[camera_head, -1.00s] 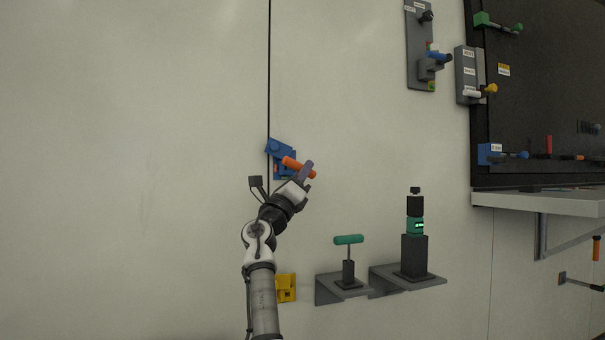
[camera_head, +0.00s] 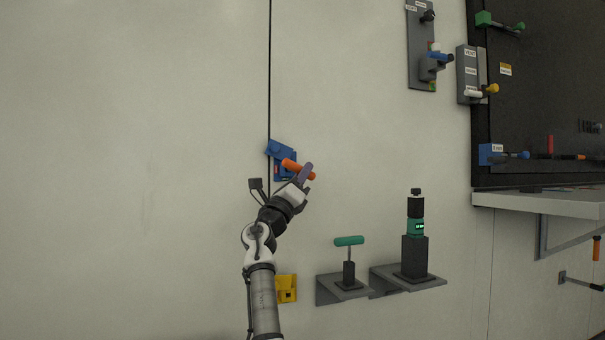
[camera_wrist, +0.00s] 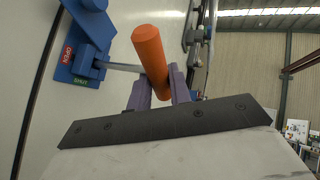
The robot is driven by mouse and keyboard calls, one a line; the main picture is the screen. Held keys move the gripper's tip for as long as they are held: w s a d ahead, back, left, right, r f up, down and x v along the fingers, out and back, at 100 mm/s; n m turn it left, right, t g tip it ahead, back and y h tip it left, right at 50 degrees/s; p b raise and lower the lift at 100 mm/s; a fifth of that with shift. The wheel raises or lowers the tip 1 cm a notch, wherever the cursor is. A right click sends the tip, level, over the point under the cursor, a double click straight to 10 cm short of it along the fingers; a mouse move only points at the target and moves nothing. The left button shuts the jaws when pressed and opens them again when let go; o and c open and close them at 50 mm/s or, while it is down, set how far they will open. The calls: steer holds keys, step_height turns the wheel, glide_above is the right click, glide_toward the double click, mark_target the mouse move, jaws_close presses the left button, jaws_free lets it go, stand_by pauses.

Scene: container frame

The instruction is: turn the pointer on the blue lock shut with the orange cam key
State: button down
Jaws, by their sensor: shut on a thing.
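The blue lock (camera_head: 281,152) is on the pale wall beside a dark vertical seam. In the wrist view the lock (camera_wrist: 93,27) is at the upper left, with a red OPEN label (camera_wrist: 67,55) and a green SHUT label (camera_wrist: 81,81). The orange cam key (camera_head: 296,168) shows its round handle (camera_wrist: 148,52), and a grey shaft runs from it to the lock. My gripper (camera_head: 306,174) is shut on the handle, with its purple fingers (camera_wrist: 160,87) on both sides. Whether the shaft is seated, and where the pointer stands, I cannot tell.
A green T-handle tool (camera_head: 349,241) and a dark device with a green display (camera_head: 415,228) stand on brackets to the right. A grey shelf (camera_head: 540,204) and dark board are farther right. The left wall is bare.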

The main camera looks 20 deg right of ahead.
steer(key=shift+w+p, duration=0.9)
steer(key=shift+p, duration=1.1)
stand_by(0.3)
steer(key=shift+w+p, duration=0.15)
steer(key=shift+p, duration=0.95)
stand_by(2.3)
steer(key=shift+f, duration=0.1)
steer(key=shift+s+f+b, duration=0.1)
steer(key=shift+s+b, duration=0.4)
steer(key=shift+b, duration=0.3)
steer(key=s+b, duration=0.3)
steer(key=s, duration=0.3)
steer(key=shift+r, duration=0.2)
steer(key=shift+d, duration=0.1)
